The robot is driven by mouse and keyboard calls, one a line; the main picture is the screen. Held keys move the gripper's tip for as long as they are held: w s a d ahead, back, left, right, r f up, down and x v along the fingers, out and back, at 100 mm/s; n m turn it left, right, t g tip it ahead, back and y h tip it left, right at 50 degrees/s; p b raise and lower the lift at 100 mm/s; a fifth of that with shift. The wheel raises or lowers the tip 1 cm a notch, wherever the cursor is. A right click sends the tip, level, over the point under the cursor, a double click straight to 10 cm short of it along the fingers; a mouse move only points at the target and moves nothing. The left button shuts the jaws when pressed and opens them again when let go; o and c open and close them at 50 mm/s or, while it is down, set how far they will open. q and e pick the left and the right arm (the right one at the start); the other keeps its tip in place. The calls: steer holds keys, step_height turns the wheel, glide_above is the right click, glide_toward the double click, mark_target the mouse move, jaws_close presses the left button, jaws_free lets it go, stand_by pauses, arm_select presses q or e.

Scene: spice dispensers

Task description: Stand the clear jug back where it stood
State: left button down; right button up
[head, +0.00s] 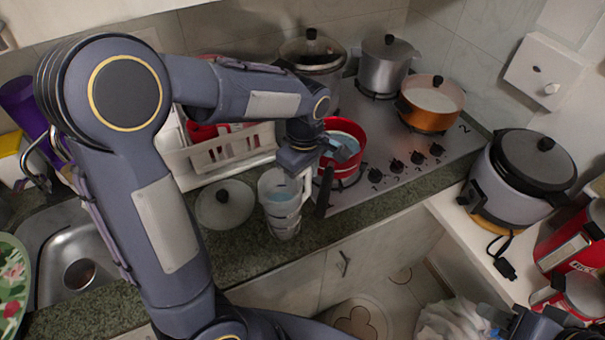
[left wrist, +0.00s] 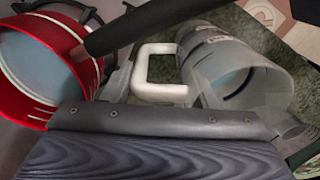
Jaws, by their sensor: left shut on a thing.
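The clear jug (head: 281,208) is near the front edge of the counter, left of the stove, and looks roughly upright. It has a white handle and bluish liquid inside. I cannot tell whether its base touches the counter. The left wrist view also shows the jug (left wrist: 235,75) and its handle (left wrist: 160,92). My left gripper (head: 303,160) is at the jug's handle side and is shut on the jug; its fingertips are mostly hidden. My right gripper (head: 535,325) shows only partly at the lower right edge, far from the jug.
A red pot (head: 352,129) with bluish liquid stands on the stove (head: 400,170) just behind the jug, its dark handle close by. A lid (head: 224,204) lies left of the jug. A dish rack (head: 225,155) stands behind it. The sink (head: 75,245) is at the left.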

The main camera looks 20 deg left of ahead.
arm_select(q)
steer(key=c, duration=0.6)
jaws_free()
steer(key=shift+f, duration=0.1)
steer(key=shift+o, duration=0.2)
step_height(320, 180, up, 11)
steer(key=shift+w+d+r, duration=0.1)
steer(key=shift+w, duration=0.05)
steer(key=shift+r, duration=0.35)
steer(key=s+f+m+t+h, duration=0.2)
steer(key=s+m, duration=0.4)
steer(key=s, duration=0.3)
steer(key=s+a+f+m+t+h, duration=0.1)
steer(key=s+f+m+t+h, duration=0.1)
steer(key=s+m, duration=0.4)
steer(key=shift+s+a+f+m+t, duration=0.15)
steer(key=shift+s+f+m+t, duration=0.15)
steer(key=shift+s+f+t, duration=1)
steer(key=shift+s+r+g, duration=0.35)
steer(key=shift+r+g, duration=0.05)
steer(key=shift+r, duration=0.1)
